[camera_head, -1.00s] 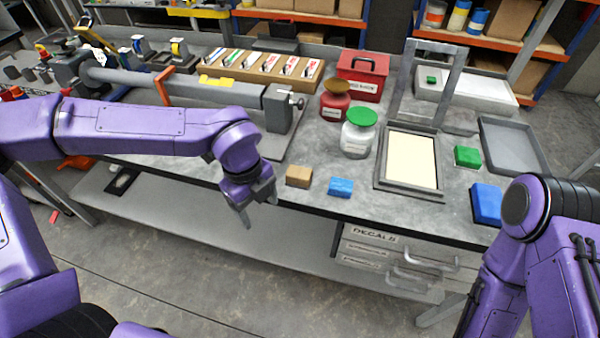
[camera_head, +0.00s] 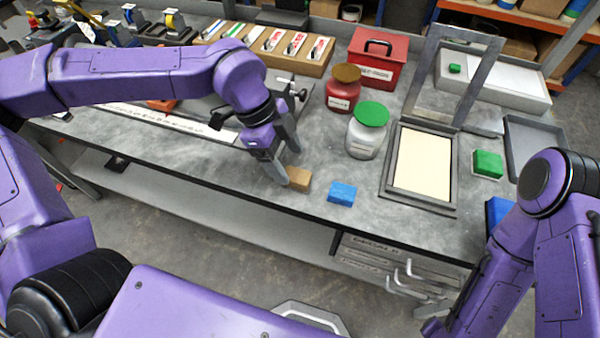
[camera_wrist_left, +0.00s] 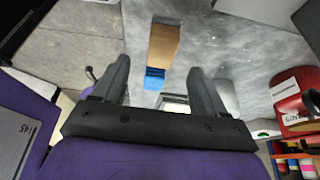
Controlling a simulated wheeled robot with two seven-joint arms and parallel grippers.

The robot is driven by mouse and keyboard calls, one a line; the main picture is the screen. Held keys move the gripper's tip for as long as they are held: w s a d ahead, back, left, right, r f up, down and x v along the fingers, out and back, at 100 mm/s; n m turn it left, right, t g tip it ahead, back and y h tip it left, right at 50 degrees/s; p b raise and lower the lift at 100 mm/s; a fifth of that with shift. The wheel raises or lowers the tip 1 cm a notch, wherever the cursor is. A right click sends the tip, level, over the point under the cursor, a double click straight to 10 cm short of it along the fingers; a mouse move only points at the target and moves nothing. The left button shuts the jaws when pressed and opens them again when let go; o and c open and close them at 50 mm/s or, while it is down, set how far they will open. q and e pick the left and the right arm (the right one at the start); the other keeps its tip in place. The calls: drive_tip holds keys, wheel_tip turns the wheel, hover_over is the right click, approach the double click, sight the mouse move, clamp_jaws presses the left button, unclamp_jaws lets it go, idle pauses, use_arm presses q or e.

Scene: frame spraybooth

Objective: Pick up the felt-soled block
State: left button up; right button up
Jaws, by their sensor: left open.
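A tan block (camera_head: 299,179) lies near the front edge of the grey bench, with a blue block (camera_head: 342,193) just right of it. A green block (camera_head: 487,164) with a pale lower edge sits farther right. The felt sole itself cannot be made out on any block. My left gripper (camera_head: 289,164) is open beside the tan block, its near finger close to the block's left end. In the left wrist view the tan block (camera_wrist_left: 163,43) and blue block (camera_wrist_left: 154,77) show ahead between the spread fingers (camera_wrist_left: 158,68). Contact cannot be told.
A green-lidded jar (camera_head: 366,132), a brown-lidded red jar (camera_head: 343,88) and a red box (camera_head: 376,60) stand behind the blocks. A framed screen (camera_head: 420,205) lies to the right. Drawers with handles (camera_head: 408,278) project below the bench edge. Bare bench lies between the blocks and the jars.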

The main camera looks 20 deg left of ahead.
sight(296, 174)
use_arm(q)
drive_tip(key=p+x, duration=0.1)
drive_tip(key=x, duration=0.4)
drive_tip(key=shift+w+a+f, duration=0.1)
drive_tip(key=shift+a+f, duration=0.05)
drive_tip(key=shift+d+f, duration=0.3)
drive_tip(key=shift+f, duration=0.1)
drive_tip(key=shift+a, duration=0.1)
drive_tip(key=c, duration=1.1)
drive_tip(key=shift+r, duration=0.6)
drive_tip(key=s+a+r+b, duration=0.1)
drive_tip(key=s+a+r, duration=0.2)
drive_tip(key=r, duration=0.1)
drive_tip(key=s+a+r+b, duration=0.1)
drive_tip(key=s+a+r, duration=0.1)
drive_tip(key=s+r, duration=0.2)
drive_tip(key=s+a+r+b, duration=0.1)
drive_tip(key=s+a+r, duration=0.2)
drive_tip(key=s+r, duration=0.1)
drive_tip(key=shift+a, duration=0.35)
